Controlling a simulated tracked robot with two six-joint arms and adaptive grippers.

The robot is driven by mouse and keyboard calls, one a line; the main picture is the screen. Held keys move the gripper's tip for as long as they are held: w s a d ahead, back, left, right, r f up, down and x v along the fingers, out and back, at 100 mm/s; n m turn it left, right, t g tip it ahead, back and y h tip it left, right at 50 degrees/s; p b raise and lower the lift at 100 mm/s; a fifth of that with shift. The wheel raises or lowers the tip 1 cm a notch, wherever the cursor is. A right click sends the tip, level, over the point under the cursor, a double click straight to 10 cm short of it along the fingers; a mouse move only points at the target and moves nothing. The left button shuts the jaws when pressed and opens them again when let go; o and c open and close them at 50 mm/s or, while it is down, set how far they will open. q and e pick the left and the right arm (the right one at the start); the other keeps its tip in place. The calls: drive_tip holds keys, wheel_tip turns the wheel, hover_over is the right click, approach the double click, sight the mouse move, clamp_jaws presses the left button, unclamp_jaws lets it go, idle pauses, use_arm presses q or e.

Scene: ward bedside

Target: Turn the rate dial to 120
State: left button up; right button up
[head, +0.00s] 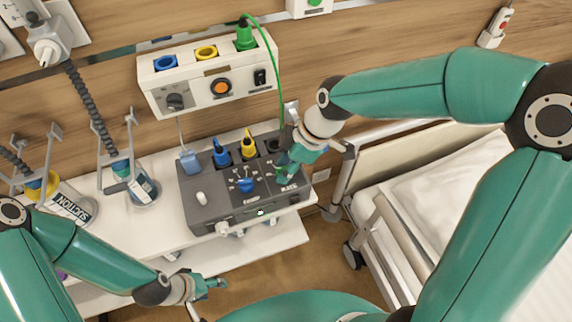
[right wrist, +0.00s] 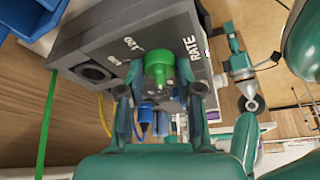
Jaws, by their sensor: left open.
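The rate dial is a green knob (right wrist: 157,68) on the grey console's face, beside the printed word RATE and smaller number marks. I cannot tell which mark it points to. In the head view the console (head: 215,212) stands on the white shelf, and my right gripper (head: 288,162) is at its right end, largely covering the dial. In the right wrist view my right gripper (right wrist: 160,92) is open, one finger each side of the knob, with visible gaps. My left gripper (head: 212,284) is open and empty, low in front of the shelf.
The console also carries a blue plug (head: 221,152), a yellow plug (head: 248,146) and a blue knob (head: 246,184). A white wall unit (head: 200,95) hangs above, with a green cable (head: 276,70) running down. Suction bottles (head: 140,186) stand left; a bed (head: 430,190) is right.

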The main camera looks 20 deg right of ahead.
clamp_jaws()
